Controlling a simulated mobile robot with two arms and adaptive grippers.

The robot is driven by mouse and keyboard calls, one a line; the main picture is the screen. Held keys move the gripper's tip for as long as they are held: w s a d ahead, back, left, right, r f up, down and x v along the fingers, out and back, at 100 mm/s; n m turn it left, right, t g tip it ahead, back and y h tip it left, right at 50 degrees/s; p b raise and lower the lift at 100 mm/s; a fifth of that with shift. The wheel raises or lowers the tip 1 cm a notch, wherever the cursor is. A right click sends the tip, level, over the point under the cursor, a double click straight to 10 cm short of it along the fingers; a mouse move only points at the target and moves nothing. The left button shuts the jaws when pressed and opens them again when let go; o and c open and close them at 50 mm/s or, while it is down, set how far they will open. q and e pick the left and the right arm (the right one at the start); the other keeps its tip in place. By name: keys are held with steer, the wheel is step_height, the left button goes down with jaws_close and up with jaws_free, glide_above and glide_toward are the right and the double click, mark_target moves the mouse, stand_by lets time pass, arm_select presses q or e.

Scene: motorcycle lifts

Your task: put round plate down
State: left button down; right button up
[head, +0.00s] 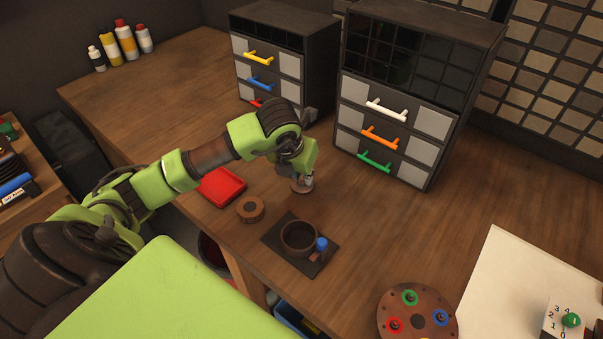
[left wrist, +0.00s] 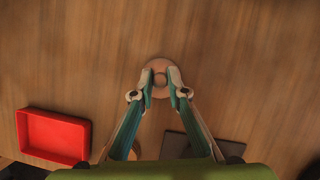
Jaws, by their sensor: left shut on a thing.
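The round plate (head: 301,189) is a small, flat, brown disc below my left gripper (head: 304,178), over the wooden tabletop in front of the drawer cabinets. In the left wrist view the plate (left wrist: 160,64) lies level between the fingertips, with a small round knob at its centre. My left gripper (left wrist: 160,85) is shut on it. I cannot tell whether the plate touches the tabletop or hangs just above it. My right gripper is not in view.
A red tray (head: 222,187), a round wooden piece (head: 250,210) and a dark mat (head: 275,232) bearing a dark round pot (head: 298,250) are nearby. Two drawer cabinets (head: 400,117) stand behind. A round holder (head: 418,322) is at front right. The tabletop right of the gripper is clear.

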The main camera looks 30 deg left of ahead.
arm_select(q)
steer(key=shift+f, duration=0.15)
steer(key=c, duration=2)
jaws_free()
steer(key=shift+r, duration=0.4)
steer(key=b+v, duration=0.2)
steer(key=v, duration=0.9)
steer(key=shift+s+r, duration=0.15)
steer(key=shift+r, duration=0.15)
